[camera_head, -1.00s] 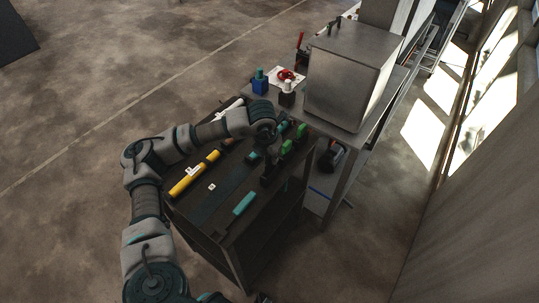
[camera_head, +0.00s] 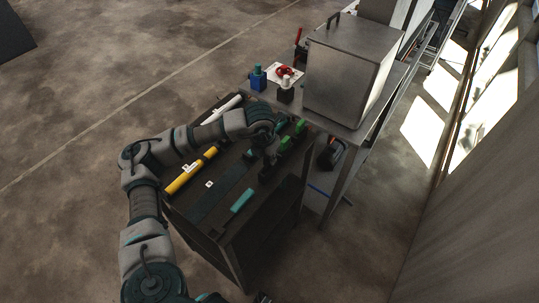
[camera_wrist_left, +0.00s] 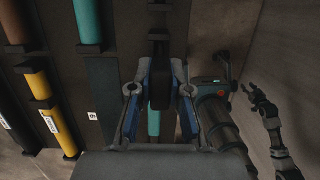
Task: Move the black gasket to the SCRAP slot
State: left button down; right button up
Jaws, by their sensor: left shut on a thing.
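My left gripper (camera_wrist_left: 159,104) is shut on the black gasket (camera_wrist_left: 160,82), a dark upright piece between its blue-edged fingers in the left wrist view. In the head view the gripper (camera_head: 267,168) is over the dark rack, near its right side. The gasket cannot be made out clearly there. A small white tag (camera_head: 209,184) lies on a dark strip of the rack; it also shows in the wrist view (camera_wrist_left: 92,116). I cannot read a SCRAP label. A dark jointed arm end (camera_wrist_left: 255,95), possibly my right gripper, shows in the wrist view; its opening is unclear.
The rack holds yellow tubes (camera_head: 184,177), a white tube (camera_head: 222,109), a teal bar (camera_head: 242,200) and green pieces (camera_head: 285,143). Behind it stand a large metal box (camera_head: 345,75), a blue bottle (camera_head: 258,79) and a dark bottle (camera_head: 285,92). Open floor lies left.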

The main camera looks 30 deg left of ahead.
pick_arm(q)
jog(key=shift+s+b+x, duration=0.2)
jog(key=shift+b+x, duration=0.4)
jog(key=shift+x, duration=0.4)
jog(key=shift+r, duration=0.1)
jog(key=c, duration=1)
grip_release()
jog(key=shift+c, duration=0.2)
jog(key=p+v, duration=0.1)
jog(key=v, duration=0.1)
jog(key=p+v, duration=0.3)
jog(key=v, duration=0.2)
jog(key=shift+w+r+p, duration=0.15)
jog(key=shift+w+p, duration=0.2)
jog(key=shift+p, duration=0.05)
jog(key=v, duration=1.1)
jog(key=shift+r, duration=0.3)
